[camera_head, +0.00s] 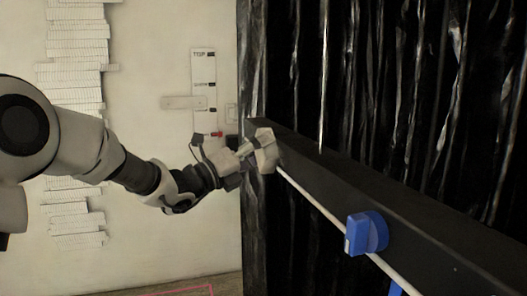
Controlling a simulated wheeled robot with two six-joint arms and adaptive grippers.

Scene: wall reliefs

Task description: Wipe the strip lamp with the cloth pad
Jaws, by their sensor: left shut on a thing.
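The strip lamp appears to be the long thin white bar (318,207) that runs slantwise along the lower front of a dark beam, from the middle of the view to the bottom right. My left gripper (247,153) comes in from the left and is shut on a pale, off-white piece, which looks like the cloth pad (266,151). The pad is at the far upper-left end of the bar, by the beam's end. I cannot tell whether it touches the bar. My right gripper is not in view.
The dark beam (400,205) juts out before a black, ridged wall relief (400,90). A blue block with a round part (366,233) sits at the bar, lower right. A thin bright upright line (323,80) shows on the relief. A pale wall with stacked white strips (75,60) stands left.

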